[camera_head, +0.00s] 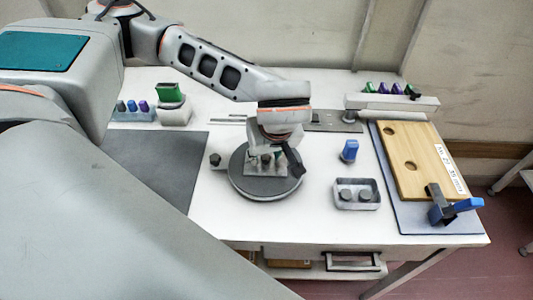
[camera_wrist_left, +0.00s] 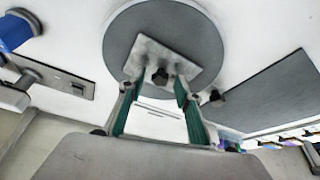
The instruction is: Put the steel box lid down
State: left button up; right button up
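The steel box lid (camera_wrist_left: 178,60) is a pale rectangular plate with a black knob. It lies on a dark grey round disc (camera_wrist_left: 213,52) in the left wrist view. In the head view the lid (camera_head: 250,170) is partly hidden by my left gripper on the same disc (camera_head: 267,190). My left gripper (camera_head: 269,160) is directly above the lid, pointing down. In the wrist view its green-padded fingers (camera_wrist_left: 158,95) stand wide apart on either side of the knob, with clear space between pads and knob, so it is open and empty. My right gripper is not in view.
A grey holder with two dark round pieces (camera_head: 357,181) and a blue-topped piece (camera_head: 349,150) stand right of the disc. A wooden board (camera_head: 425,165) with a blue-handled clamp (camera_head: 455,207) is at far right. A dark mat (camera_head: 160,165) lies left. A small black knob (camera_head: 215,159) is close to the disc.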

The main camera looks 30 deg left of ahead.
pick_arm(q)
jog(key=shift+r, duration=0.1)
jog(key=shift+r, duration=0.25)
jog(key=v, duration=1.1)
jog(key=shift+d+r, duration=0.15)
jog(key=shift+r, duration=0.15)
jog(key=shift+s, duration=0.25)
